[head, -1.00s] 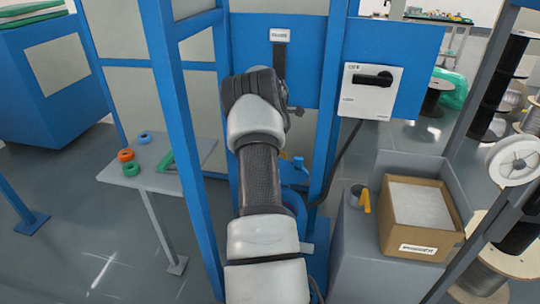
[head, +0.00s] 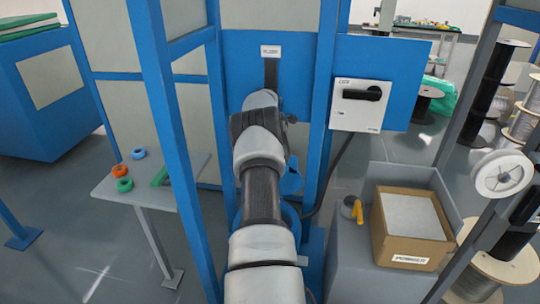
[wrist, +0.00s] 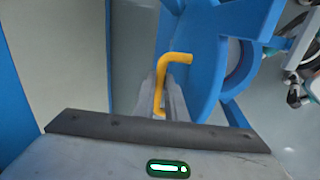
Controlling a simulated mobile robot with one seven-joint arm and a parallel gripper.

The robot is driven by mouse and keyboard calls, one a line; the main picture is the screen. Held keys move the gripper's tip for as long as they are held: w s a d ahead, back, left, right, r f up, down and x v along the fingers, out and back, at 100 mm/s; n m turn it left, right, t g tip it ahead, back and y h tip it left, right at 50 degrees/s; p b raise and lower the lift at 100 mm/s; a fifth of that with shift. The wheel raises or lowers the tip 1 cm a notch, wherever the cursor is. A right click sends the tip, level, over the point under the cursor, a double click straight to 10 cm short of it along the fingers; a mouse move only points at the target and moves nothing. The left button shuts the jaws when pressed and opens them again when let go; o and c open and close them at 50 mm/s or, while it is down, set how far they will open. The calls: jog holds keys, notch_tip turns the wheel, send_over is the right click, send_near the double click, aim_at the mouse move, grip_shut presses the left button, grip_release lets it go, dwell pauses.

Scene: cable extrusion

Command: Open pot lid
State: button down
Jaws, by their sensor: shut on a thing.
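In the wrist view, my gripper (wrist: 170,92) is shut on a bent yellow handle (wrist: 162,72). The handle stands beside a round blue part (wrist: 208,75), which looks like the pot or its lid. How the handle joins the lid is hidden. In the head view, my arm covers the gripper and most of the pot. A blue piece (head: 292,178), possibly the lid, shows tilted just right of my arm. Some of the blue pot (head: 291,212) shows below it.
Blue frame posts (head: 165,150) stand close on the left, with another just right of my arm. A switch box (head: 361,105) hangs at the right. A cardboard box (head: 413,252) sits on a grey cabinet. A small table (head: 150,190) holds coloured rings.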

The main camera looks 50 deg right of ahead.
jog(key=c, duration=1.9)
grip_release()
jog(key=shift+s+a+f, duration=0.1)
jog(key=shift+s+f, duration=0.1)
jog(key=shift+f, duration=0.35)
jog(key=shift+o, duration=0.5)
jog(key=shift+w, duration=0.1)
jog(key=shift+r, duration=0.3)
jog(key=p+v, duration=0.2)
jog(key=v, duration=1.5)
jog(key=shift+r, duration=0.15)
jog(key=shift+w, duration=0.15)
